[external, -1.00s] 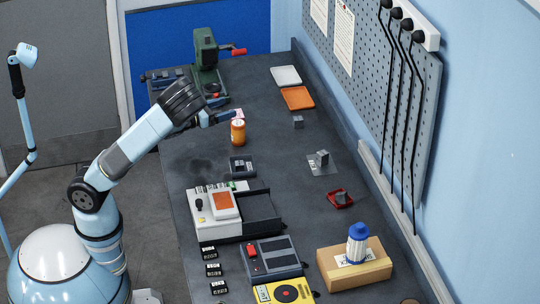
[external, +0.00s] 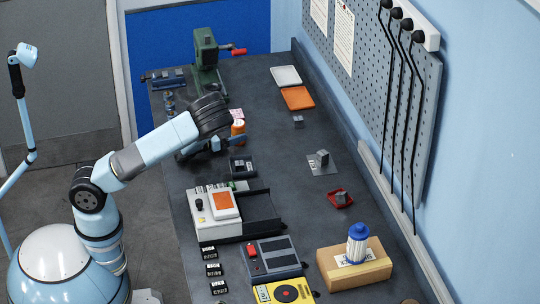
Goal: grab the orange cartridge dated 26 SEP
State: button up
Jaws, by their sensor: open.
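I cannot read a 26 SEP date on anything in the external view. An orange cylinder with a pale label (external: 238,127) stands upright on the dark bench, partly hidden behind my gripper. A flat orange piece (external: 224,204) lies on top of a white device near the bench's left edge. Which of them, if either, is the dated cartridge I cannot tell. My gripper (external: 212,147) is open, low over the left part of the bench, just in front of and left of the orange cylinder. Nothing shows held in it; its fingertips are partly hidden.
A small dark box (external: 242,167) lies close in front of my gripper. The white device (external: 203,226), a grey meter (external: 272,264) and several black labelled blocks (external: 213,270) fill the front. A green press (external: 205,60) and orange tray (external: 297,98) stand behind. The right-middle bench has free room.

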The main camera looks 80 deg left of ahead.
aim_at(243, 129)
jog(key=shift+x, duration=1.85)
